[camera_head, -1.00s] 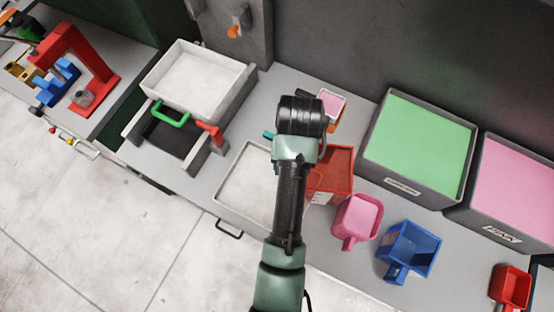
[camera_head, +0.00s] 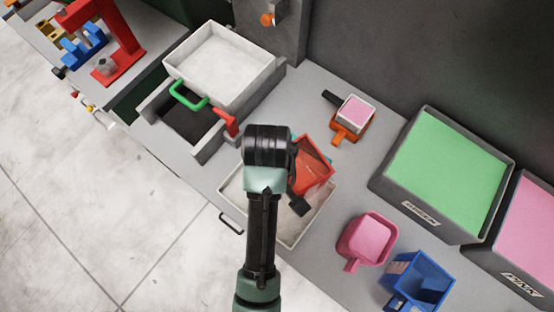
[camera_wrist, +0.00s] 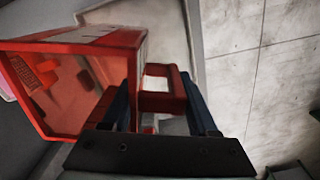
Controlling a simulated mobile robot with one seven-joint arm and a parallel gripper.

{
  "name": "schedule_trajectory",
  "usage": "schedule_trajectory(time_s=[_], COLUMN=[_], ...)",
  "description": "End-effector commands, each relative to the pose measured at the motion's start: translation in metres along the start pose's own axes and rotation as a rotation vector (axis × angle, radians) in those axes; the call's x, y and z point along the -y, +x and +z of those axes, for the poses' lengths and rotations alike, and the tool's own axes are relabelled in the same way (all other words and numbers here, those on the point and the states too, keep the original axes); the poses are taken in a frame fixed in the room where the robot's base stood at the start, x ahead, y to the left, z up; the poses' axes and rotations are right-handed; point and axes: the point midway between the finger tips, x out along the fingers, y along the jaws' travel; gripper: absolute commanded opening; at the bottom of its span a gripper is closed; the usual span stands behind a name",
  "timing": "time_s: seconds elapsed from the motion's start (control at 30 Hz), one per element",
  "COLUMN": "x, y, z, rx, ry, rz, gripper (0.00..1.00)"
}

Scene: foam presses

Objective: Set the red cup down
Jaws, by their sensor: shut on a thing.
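The red cup (camera_head: 313,166) is a square scoop with a side handle. It is in my gripper over the right part of the shallow white tray (camera_head: 290,240), and its inside looks empty. I cannot tell whether its base touches the tray. In the head view my wrist hides the fingers and part of the tray.
An orange cup (camera_head: 346,134) with a pink-filled container stands behind right. A pink cup (camera_head: 367,238) and a blue cup (camera_head: 418,281) stand to the right. Green (camera_head: 440,165) and pink (camera_head: 528,240) bins stand farther right. A press with a white box (camera_head: 220,68) is at the left.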

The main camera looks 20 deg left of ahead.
Motion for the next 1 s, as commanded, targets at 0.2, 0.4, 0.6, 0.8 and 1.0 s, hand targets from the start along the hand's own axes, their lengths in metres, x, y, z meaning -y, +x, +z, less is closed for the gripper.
schedule_trajectory(time_s=[0.2,0.4,0.6,0.8,1.0], x=[0.032,0.037,0.036,0.036,0.036], y=[-0.012,0.016,0.043,0.067,0.086], z=[0.0,0.001,0.0,0.0,0.0], rx=[-0.002,0.001,-0.002,-0.001,-0.003], ry=[-0.307,-0.353,-0.35,-0.349,-0.348], rz=[-0.003,-0.006,-0.003,-0.004,-0.002], gripper=[0.0,0.0,0.0,0.0,0.0])
